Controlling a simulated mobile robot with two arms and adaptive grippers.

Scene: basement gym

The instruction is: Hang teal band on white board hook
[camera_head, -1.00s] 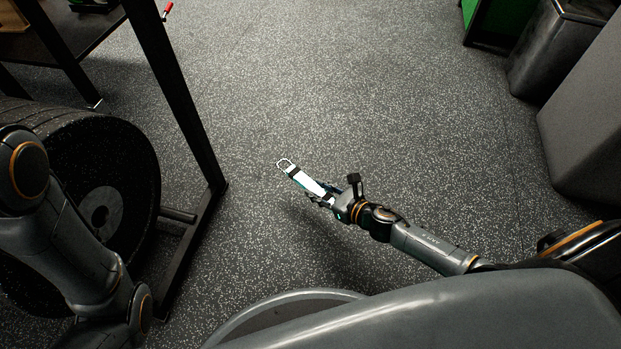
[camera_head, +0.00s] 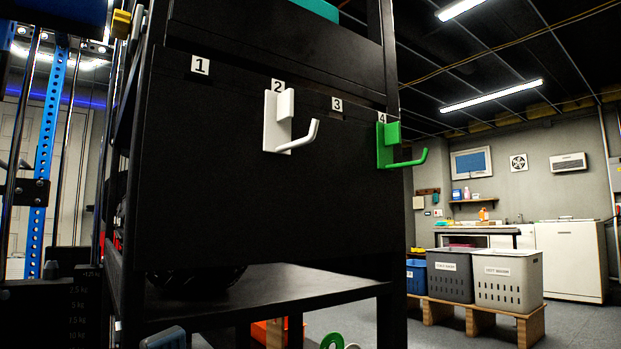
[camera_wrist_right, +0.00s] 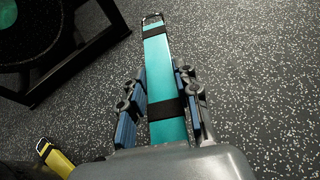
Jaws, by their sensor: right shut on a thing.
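The white hook (camera_head: 279,125) is mounted on the black board (camera_head: 220,190) under the label 2, in the head view. Its arm points right and upward, and nothing hangs on it. The teal band (camera_wrist_right: 158,70) runs lengthwise between the fingers of my right gripper (camera_wrist_right: 162,95) in the right wrist view. My right gripper is shut on it. The band has black wraps and a metal buckle at its far end, and my wrist hides its near end.
A green hook (camera_head: 390,145) is under label 4, right of the white one. A black shelf (camera_head: 270,285) juts out below the board. Bins (camera_head: 507,280) on a wooden stand are at the right. A yellow strap (camera_wrist_right: 58,158) shows low in the wrist view.

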